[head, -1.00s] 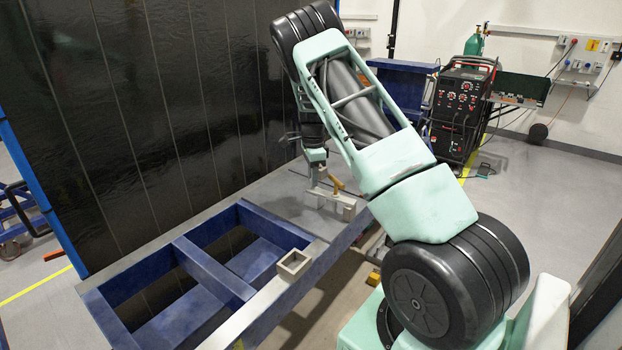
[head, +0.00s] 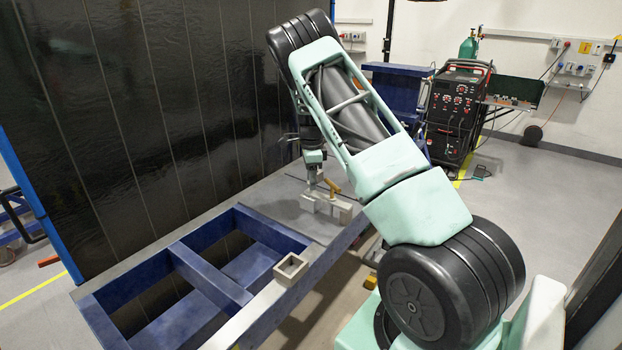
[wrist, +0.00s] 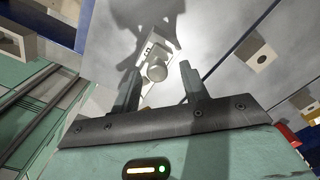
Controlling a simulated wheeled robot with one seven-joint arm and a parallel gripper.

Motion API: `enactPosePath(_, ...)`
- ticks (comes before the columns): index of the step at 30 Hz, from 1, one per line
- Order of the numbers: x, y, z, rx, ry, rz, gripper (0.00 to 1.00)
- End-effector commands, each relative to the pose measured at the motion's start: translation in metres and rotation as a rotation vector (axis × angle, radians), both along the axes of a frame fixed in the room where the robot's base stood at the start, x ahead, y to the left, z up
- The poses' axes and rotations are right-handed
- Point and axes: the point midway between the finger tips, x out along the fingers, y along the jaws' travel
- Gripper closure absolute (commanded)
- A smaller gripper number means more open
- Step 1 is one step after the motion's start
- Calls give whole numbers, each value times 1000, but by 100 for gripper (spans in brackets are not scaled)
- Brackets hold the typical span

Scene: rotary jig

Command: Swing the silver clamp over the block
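A silver clamp (wrist: 157,62) with a rounded end shows in the wrist view, between and beyond my two fingers. My gripper (wrist: 160,85) is open, its fingers spread on either side of the clamp's rounded end; I cannot tell whether they touch it. In the head view my gripper (head: 314,181) points down at a small jig on the grey tabletop. Pale grey jig pieces (head: 345,212) stand there with a brass-coloured part (head: 333,187) above them. The silver clamp is hard to separate from the gripper in this view. I cannot tell which piece is the block.
A hollow square tube piece (head: 291,268) sits on the front rail of the blue frame table (head: 208,275). Dark curtain panels (head: 150,120) rise behind the table. A welding machine (head: 458,110) stands at the back right. The grey floor at right is open.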

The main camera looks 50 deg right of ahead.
Motion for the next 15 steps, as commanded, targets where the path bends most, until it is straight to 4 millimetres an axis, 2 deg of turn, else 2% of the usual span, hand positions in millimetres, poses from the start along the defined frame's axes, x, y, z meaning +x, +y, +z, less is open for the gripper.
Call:
enactPosePath(8, 0, 1, 1, 3, 2, 2, 56)
enactPosePath(11, 1, 1, 9, 2, 1, 3, 56)
enactPosePath(15, 1, 2, 33, 1, -2, 5, 56)
